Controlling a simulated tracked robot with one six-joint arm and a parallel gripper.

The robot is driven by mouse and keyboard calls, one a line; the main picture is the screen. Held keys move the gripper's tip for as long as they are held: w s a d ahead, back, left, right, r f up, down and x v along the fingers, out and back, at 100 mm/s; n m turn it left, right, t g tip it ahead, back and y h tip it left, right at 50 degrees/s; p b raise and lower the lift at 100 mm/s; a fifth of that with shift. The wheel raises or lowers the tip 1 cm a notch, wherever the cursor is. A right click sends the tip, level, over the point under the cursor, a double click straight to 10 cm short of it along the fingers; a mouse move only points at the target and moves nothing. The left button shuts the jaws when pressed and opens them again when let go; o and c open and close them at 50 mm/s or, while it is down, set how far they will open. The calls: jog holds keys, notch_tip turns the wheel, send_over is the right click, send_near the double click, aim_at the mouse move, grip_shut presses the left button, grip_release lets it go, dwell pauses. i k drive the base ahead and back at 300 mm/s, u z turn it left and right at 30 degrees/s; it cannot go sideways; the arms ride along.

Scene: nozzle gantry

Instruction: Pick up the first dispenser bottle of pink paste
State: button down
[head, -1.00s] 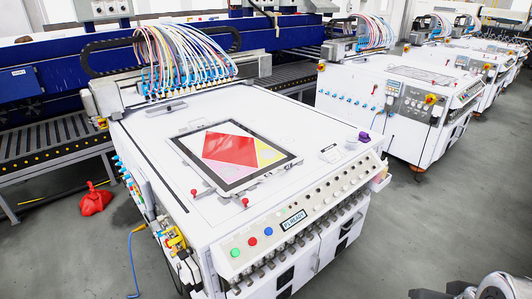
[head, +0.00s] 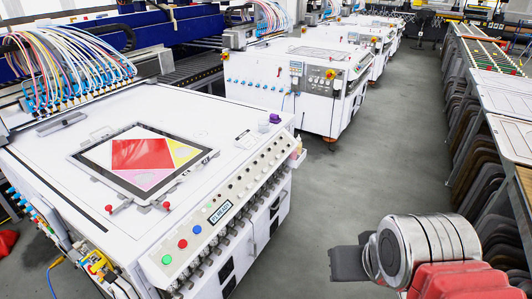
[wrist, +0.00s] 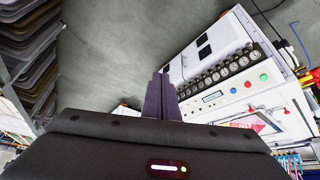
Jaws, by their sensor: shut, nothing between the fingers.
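I cannot make out any dispenser bottle of pink paste in either view. A small white holder (head: 297,157) hangs at the far end of the control panel of the near white machine (head: 55,165); what it holds is too small to tell. My gripper (wrist: 160,76) shows in the wrist view with its two dark fingers shut together and nothing between them. It is over the grey floor, apart from the machine, which stands to the right in that view. In the head view my arm is at the lower right.
The machine top carries a black-framed screen (head: 86,157) with a red, yellow and pink pattern, and a small purple object (head: 275,118). Several similar white machines (head: 290,85) stand behind. Racks of grey panels (head: 470,130) line the right side. A clear grey aisle (head: 400,130) runs between.

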aim_at(294, 155)
jog(key=z, duration=0.65)
jog(key=i, duration=1.9)
jog(key=u, duration=1.2)
